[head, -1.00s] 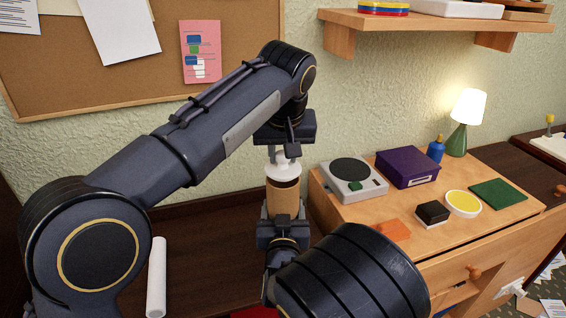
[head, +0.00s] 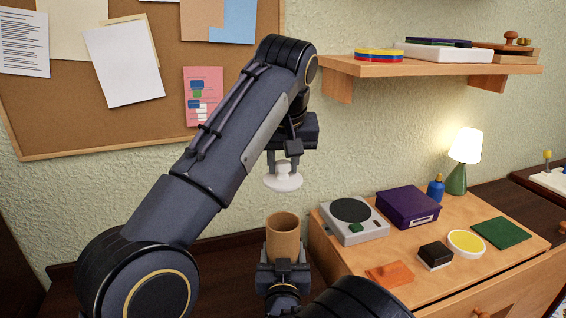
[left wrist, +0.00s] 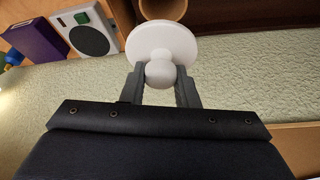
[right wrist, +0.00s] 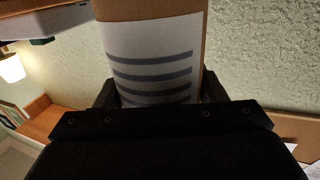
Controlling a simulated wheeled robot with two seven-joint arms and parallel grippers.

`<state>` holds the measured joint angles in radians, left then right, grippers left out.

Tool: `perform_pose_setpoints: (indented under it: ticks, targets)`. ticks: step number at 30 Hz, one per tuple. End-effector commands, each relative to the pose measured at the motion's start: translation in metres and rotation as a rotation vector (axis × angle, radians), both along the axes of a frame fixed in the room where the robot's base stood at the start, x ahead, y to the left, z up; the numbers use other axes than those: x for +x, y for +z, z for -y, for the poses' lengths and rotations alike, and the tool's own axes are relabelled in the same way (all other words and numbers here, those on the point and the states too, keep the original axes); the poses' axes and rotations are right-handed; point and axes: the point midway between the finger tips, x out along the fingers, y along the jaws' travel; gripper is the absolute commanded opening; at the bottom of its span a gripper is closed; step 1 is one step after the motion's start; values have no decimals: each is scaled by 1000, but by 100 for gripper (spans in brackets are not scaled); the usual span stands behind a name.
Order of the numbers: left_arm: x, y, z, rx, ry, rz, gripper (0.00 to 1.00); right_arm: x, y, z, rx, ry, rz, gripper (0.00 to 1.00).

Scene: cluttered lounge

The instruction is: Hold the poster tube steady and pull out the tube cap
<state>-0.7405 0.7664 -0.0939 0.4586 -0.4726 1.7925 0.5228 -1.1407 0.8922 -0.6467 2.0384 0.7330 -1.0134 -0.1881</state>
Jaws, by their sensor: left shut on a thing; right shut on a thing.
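The white tube cap (head: 283,180) is a round disc with a knob. My left gripper (head: 283,160) is shut on its knob and holds the cap in the air above the tube. The left wrist view shows the cap (left wrist: 163,45) between the fingers, with the tube's rim (left wrist: 163,8) beyond it. The brown poster tube (head: 283,240) stands upright with its top open, apart from the cap. My right gripper (head: 283,270) is shut around the tube's lower part. In the right wrist view the tube (right wrist: 150,60) shows a white label with dark stripes between the fingers.
A wooden cabinet top (head: 375,250) at the right bears a grey device (head: 353,222), a purple box (head: 408,207), a lit lamp (head: 465,150) and small items. A shelf (head: 430,66) and a corkboard (head: 60,110) are on the wall. The air around the cap is clear.

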Motion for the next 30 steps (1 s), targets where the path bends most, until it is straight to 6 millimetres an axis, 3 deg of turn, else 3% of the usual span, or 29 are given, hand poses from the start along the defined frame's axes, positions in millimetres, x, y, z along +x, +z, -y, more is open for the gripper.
perform_pose_setpoints:
  ticks: [1, 2, 7, 19, 30]
  targets:
    - [0, 0, 0, 0, 0, 0, 6, 0, 0, 0, 0, 0, 0, 29]
    - [0, 0, 0, 0, 0, 0, 6, 0, 0, 0, 0, 0, 0, 65]
    - [0, 0, 0, 0, 0, 0, 6, 0, 0, 0, 0, 0, 0, 87]
    - [0, 0, 0, -1, 0, 0, 6, -8, 0, -1, 0, 1, -2, 89]
    - [0, 0, 0, 0, 0, 0, 6, -81, 0, -1, 1, 4, -1, 89]
